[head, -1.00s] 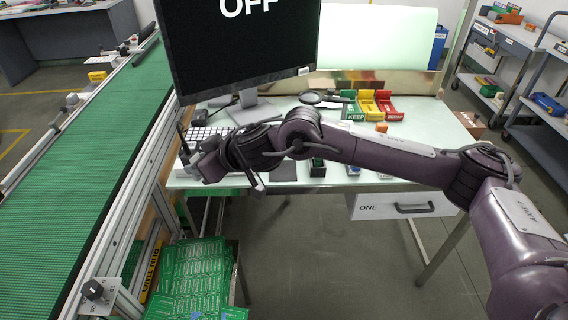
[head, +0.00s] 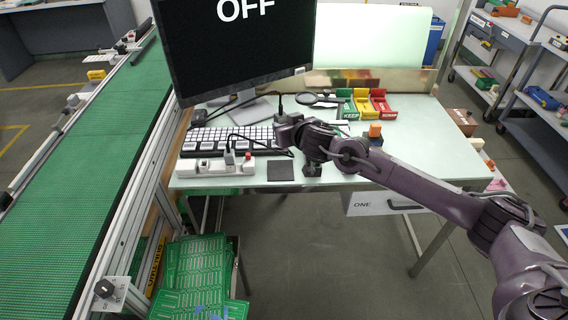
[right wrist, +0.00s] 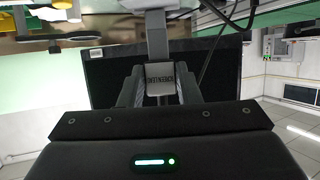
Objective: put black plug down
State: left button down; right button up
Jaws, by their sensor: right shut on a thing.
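My right gripper (head: 284,117) is over the back middle of the bench, right of the keyboard and near the monitor's foot. It is shut on the black plug (head: 281,102), whose dark end shows just beyond the fingers. In the right wrist view the fingers (right wrist: 160,92) pinch a dark block with small light lettering, the black plug (right wrist: 160,77). I cannot tell whether the plug touches the bench top. The white power strip (head: 208,168) lies at the front left of the bench with a grey plug (head: 229,157) standing in it. My left gripper is not in view.
The monitor (head: 245,45) stands behind a keyboard (head: 232,138). A dark square pad (head: 281,171) lies right of the strip. A magnifier (head: 308,98) and green, yellow and red bins (head: 361,103) are farther right. The bench's right part (head: 425,140) is mostly clear.

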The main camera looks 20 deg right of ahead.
notch_tip(320, 180, down, 14)
jog(key=shift+f+p, duration=0.15)
jog(key=shift+p, duration=0.3)
jog(key=shift+f, duration=0.1)
jog(key=o, duration=1)
jog(key=shift+c, duration=0.2)
jog(key=shift+r, duration=0.3)
jog(key=shift+s+f, duration=0.1)
jog(key=shift+s, duration=0.2)
jog(key=v, duration=1.1)
jog(key=shift+s+b, duration=0.2)
jog(key=shift+b, duration=0.15)
